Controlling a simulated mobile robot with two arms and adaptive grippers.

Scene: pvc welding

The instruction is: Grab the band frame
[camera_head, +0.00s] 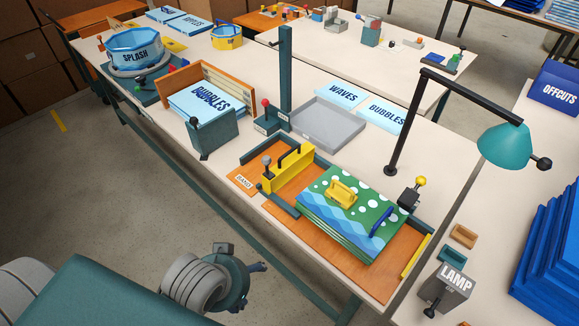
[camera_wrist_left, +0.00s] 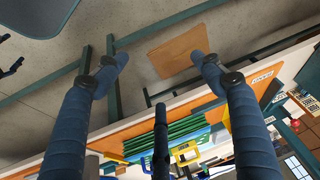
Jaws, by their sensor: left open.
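A yellow block-like frame with a dark handle (camera_head: 287,168) stands on the orange board beside a small label, behind a stack of green sheets (camera_head: 341,226). The stack has a blue wave print, white dots, and yellow and blue handles on top. My left gripper (camera_head: 258,267) is in front of the table, over the floor, apart from everything. In the left wrist view its fingers (camera_wrist_left: 160,64) are spread and empty, and the green sheet edges (camera_wrist_left: 178,137) show beyond them. My right gripper is not in view.
The orange board (camera_head: 393,272) has dark rails around the stack. A grey tray (camera_head: 326,122), a dark post (camera_head: 286,75) and a teal lamp (camera_head: 505,145) stand nearby. The table's front edge lies between my left gripper and the stack.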

